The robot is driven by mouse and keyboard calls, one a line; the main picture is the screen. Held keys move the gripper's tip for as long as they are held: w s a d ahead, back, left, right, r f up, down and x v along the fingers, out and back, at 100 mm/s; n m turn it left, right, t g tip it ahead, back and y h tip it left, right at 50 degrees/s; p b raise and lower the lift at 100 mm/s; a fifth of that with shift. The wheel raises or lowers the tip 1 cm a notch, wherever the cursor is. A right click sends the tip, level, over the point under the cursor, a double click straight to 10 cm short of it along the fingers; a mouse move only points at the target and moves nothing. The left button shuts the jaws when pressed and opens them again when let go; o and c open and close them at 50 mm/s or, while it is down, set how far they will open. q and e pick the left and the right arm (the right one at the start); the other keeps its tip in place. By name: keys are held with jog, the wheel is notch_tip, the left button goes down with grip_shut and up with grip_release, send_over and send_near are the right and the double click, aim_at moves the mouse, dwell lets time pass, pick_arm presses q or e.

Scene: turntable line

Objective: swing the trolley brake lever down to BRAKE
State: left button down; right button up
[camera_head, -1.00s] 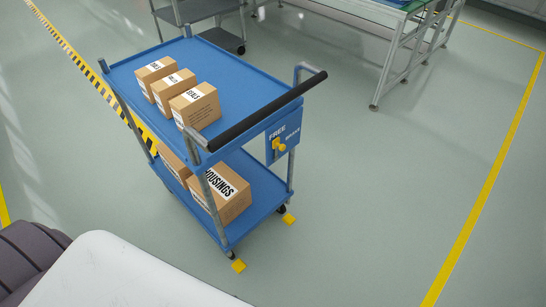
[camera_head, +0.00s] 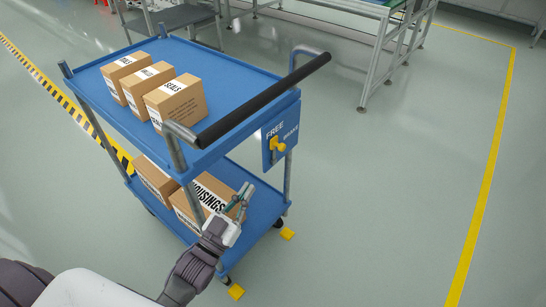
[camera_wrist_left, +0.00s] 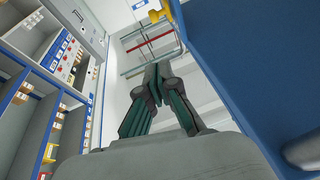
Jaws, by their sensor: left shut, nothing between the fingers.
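The blue trolley (camera_head: 235,70) stands ahead of me, with a black push handle (camera_head: 265,108) at its near end. A blue brake panel (camera_head: 268,158) marked FREE and BRAKE hangs below the handle on the right. The yellow brake lever (camera_head: 280,147) is on that panel; its exact setting is too small to tell. My left gripper (camera_head: 243,193) is shut and empty, below and left of the lever, apart from it, in front of the lower shelf. Its closed fingers (camera_wrist_left: 157,72) show in the left wrist view, with a yellow part at the top edge. My right gripper is out of view.
SEALS and other boxes (camera_head: 175,103) stand on the top shelf, and a HOUSINGS box (camera_head: 215,195) is on the lower shelf. Yellow blocks (camera_head: 236,292) lie by the wheels. The floor (camera_head: 385,200) right of the trolley is clear.

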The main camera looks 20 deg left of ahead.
pick_arm(q)
jog(key=r+b, duration=0.1)
send_over(274, 156)
jog(key=s+d, duration=0.2)
jog(key=s, duration=0.3)
jog(key=shift+w+a+r, duration=0.1)
jog(key=shift+w+a, duration=0.05)
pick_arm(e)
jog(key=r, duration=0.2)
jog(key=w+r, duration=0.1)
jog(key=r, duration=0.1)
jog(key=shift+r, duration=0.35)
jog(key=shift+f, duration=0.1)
